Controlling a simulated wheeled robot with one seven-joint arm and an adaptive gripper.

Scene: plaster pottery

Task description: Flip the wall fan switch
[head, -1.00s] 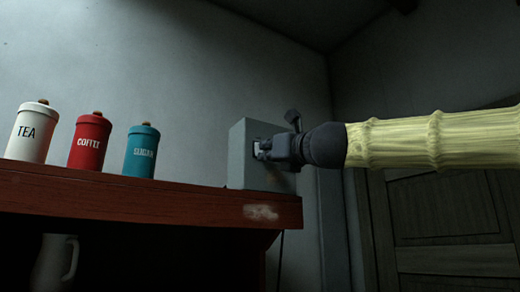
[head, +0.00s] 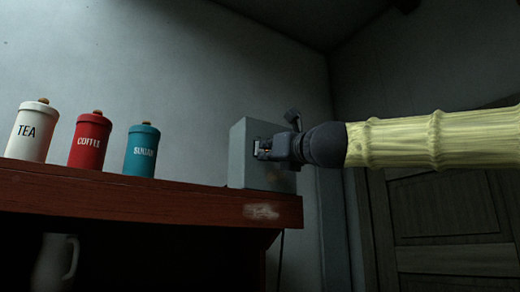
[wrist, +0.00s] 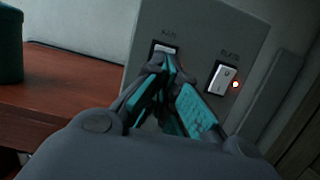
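A grey switch box (head: 243,160) stands at the right end of the wooden shelf. In the wrist view, its face (wrist: 203,52) carries two white rocker switches under small blurred labels. The left switch (wrist: 164,47) is partly hidden behind my fingertips. I cannot read which label says fan. My gripper (wrist: 167,66) has its fingertips together at the lower part of the left switch; contact is unclear. It also shows at the box in the head view (head: 262,149).
White tea (head: 30,135), red coffee (head: 90,143) and blue sugar (head: 141,153) canisters stand on the shelf (head: 150,200) left of the box. A pale jug (head: 52,262) is below. A dark door (head: 445,215) is at the right. Shelf space between sugar canister and box is clear.

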